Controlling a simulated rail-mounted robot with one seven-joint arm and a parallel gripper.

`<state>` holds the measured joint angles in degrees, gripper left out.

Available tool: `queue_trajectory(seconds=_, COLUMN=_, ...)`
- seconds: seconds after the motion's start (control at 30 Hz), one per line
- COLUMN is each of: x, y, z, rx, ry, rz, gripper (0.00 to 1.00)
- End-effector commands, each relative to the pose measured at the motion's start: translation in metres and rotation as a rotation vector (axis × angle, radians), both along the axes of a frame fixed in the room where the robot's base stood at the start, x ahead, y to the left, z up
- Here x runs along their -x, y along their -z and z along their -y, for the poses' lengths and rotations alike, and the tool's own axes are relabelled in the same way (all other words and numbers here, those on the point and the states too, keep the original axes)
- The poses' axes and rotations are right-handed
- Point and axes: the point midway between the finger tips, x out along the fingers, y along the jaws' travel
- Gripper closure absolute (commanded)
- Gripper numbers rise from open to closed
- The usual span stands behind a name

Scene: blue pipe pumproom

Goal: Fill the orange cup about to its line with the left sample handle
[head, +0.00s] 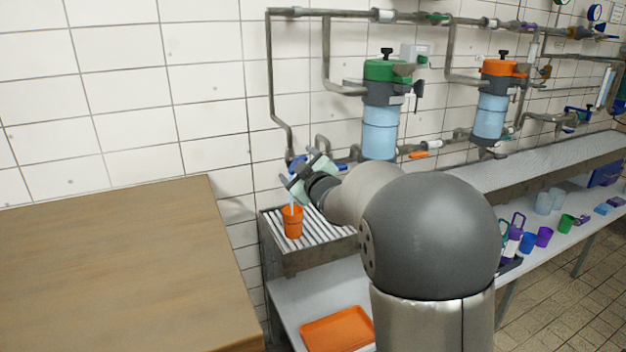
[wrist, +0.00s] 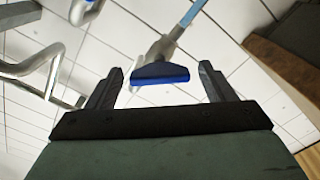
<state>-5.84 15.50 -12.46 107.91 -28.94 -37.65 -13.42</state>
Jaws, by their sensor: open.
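The orange cup (head: 292,224) stands upright on the slatted drain tray (head: 272,227). A thin light-blue stream (head: 292,203) runs down into it and also shows at the top of the wrist view (wrist: 190,14). The level inside and the cup's line cannot be made out. The blue left sample handle (wrist: 160,74) lies between the fingertips of my gripper (wrist: 162,80), with gaps on both sides. My gripper is open around it. In the head view my gripper (head: 301,178) is just above the cup, and my wrist partly hides the tap.
A wooden table (head: 110,265) fills the left. Pipes and two filter housings, green-topped (head: 380,110) and orange-topped (head: 490,105), are on the wall behind. An orange tray (head: 338,330) lies on the lower shelf. Several cups, including a purple one (head: 544,237), stand at right.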

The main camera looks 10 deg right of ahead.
Motion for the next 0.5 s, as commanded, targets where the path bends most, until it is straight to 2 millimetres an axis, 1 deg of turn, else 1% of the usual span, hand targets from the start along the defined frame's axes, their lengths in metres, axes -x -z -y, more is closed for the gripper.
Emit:
queue_trajectory(seconds=0.17, x=0.036, y=-0.002, z=0.008, rx=-0.002, ry=0.002, rz=0.002, gripper=0.24)
queue_trajectory(seconds=0.4, x=0.095, y=-0.002, z=0.019, rx=-0.001, ry=0.003, rz=0.002, gripper=0.24)
queue_trajectory(seconds=0.5, x=0.117, y=-0.002, z=0.023, rx=-0.001, ry=0.002, rz=0.003, gripper=0.24)
